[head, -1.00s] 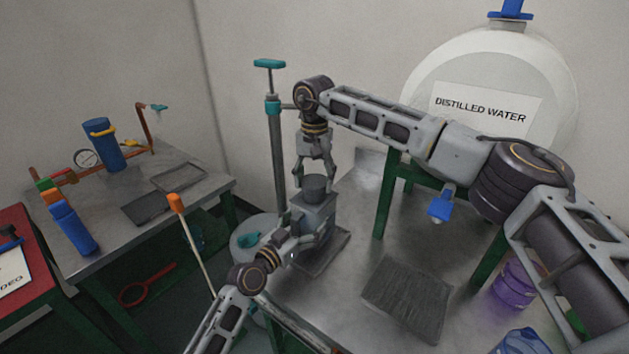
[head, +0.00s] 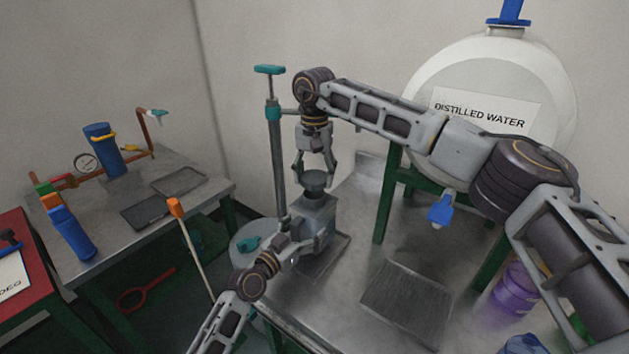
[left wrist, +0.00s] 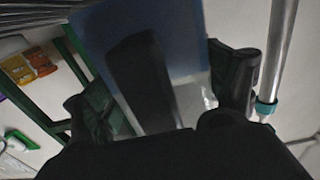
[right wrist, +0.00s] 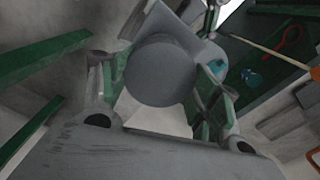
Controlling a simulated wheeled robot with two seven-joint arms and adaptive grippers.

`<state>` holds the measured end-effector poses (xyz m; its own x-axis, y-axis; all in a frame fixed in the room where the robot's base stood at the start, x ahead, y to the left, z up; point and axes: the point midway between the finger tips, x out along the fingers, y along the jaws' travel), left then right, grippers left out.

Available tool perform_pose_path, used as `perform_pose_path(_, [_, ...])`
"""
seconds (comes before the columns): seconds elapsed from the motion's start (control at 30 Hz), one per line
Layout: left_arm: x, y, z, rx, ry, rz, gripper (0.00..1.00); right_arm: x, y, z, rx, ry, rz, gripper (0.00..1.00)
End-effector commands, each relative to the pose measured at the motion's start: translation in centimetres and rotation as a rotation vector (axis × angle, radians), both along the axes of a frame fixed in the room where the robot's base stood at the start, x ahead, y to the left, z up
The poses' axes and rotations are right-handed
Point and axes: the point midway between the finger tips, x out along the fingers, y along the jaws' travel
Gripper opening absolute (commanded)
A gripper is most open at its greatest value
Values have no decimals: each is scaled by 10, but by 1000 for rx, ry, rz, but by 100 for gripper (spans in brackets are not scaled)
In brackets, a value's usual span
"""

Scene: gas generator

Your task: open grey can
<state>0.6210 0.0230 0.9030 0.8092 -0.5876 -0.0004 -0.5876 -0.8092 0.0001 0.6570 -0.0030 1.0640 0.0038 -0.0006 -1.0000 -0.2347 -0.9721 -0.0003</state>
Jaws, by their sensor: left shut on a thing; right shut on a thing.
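The grey can (head: 314,217) stands upright on a square tray on the metal table, in the middle of the head view. Its round cap (head: 316,179) is between the fingers of my right gripper (head: 315,168), which is shut on it from above. The cap sits above the can, with a narrower dark part below it; I cannot tell if they still touch. The right wrist view shows the round cap (right wrist: 162,70) over the can. My left gripper (head: 297,240) is shut on the can's side from the lower left. In the left wrist view a dark handle (left wrist: 142,80) lies between its fingers.
A teal-topped pump (head: 275,150) stands behind the can. A flat dark tray (head: 407,303) lies on the table (head: 340,320) to the right. The distilled water tank (head: 490,80) stands behind on a green frame. A purple container (head: 513,288) is at right.

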Motion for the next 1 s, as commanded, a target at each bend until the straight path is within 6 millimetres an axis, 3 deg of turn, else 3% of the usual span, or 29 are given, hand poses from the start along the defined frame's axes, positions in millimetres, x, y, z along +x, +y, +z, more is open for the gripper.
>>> perform_pose_path(0.2, [0,0,0,0,0,0,18,0,0,15,1,0,0,33])
perform_pose_path(0.47, [0,0,0,0,0,0,18,0,0,16,0,1,1,33])
perform_pose_path(0.5, [0,0,0,0,0,0,89,0,0,16,0,1,1,33])
perform_pose_path(0.6, [0,0,0,0,0,0,100,0,0,16,0,1,1,33])
perform_pose_path(1.0, [0,0,0,0,0,0,100,0,0,16,0,1,1,33])
